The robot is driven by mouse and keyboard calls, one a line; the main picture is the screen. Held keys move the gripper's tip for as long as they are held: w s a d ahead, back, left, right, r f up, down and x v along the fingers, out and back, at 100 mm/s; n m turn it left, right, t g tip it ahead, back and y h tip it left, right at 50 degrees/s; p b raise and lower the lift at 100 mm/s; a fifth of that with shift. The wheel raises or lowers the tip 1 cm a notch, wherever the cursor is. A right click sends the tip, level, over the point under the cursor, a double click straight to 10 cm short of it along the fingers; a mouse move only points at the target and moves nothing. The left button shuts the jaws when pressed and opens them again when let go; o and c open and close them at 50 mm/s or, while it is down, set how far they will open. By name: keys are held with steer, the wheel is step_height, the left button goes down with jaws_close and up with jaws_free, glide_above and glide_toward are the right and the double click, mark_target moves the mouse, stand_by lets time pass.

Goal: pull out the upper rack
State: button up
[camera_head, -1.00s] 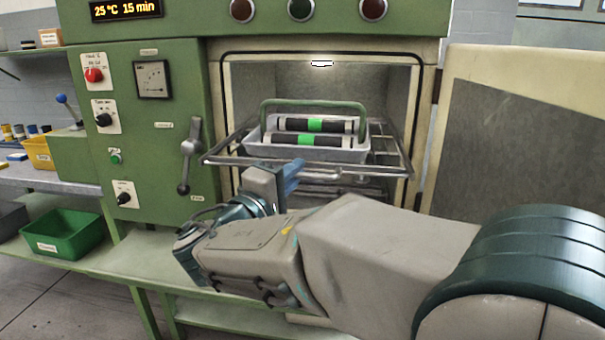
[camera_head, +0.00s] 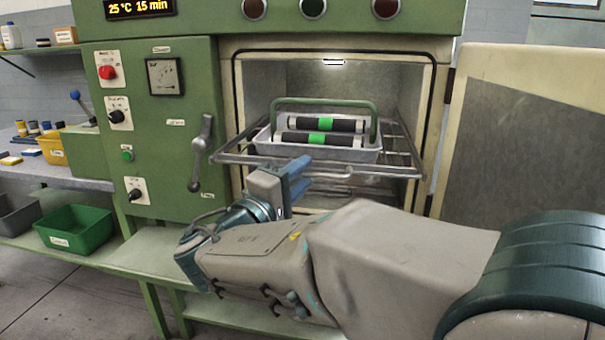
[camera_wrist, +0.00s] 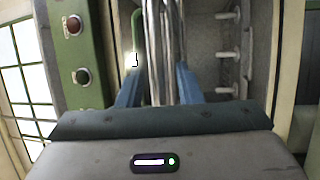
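The upper rack (camera_head: 398,170) is a wire rack that sticks partly out of the open oven chamber. A grey metal tray (camera_head: 365,156) with a green handle (camera_head: 320,101) rests on it, holding two black rolls with green bands (camera_head: 322,125). My gripper (camera_head: 308,172) is at the rack's front edge, just below and in front of the tray. The wrist view shows its blue fingers (camera_wrist: 158,80) apart, with the rack's metal bars (camera_wrist: 163,35) in line between them. Contact with the bars cannot be made out.
The oven door (camera_head: 510,150) stands open at the right. A control panel with a lever handle (camera_head: 201,152) is left of the chamber. Below is a green ledge (camera_head: 150,248). A green bin (camera_head: 75,232) and a side bench are at the far left.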

steer(key=v, duration=1.2)
steer(key=shift+s+a, duration=0.2)
steer(key=shift+s, duration=0.05)
steer(key=d+f+m+g+p, duration=0.25)
steer(key=d+g+p, duration=0.7)
steer(key=d, duration=0.85)
steer(key=s+d+r+m+g+y+p, duration=0.1)
steer(key=s+d+m+g+y+p, duration=0.3)
steer(key=s+m+y+p, duration=0.4)
steer(key=y+p, duration=0.3)
steer(key=shift+d+r, duration=0.35)
steer(key=shift+d, duration=0.05)
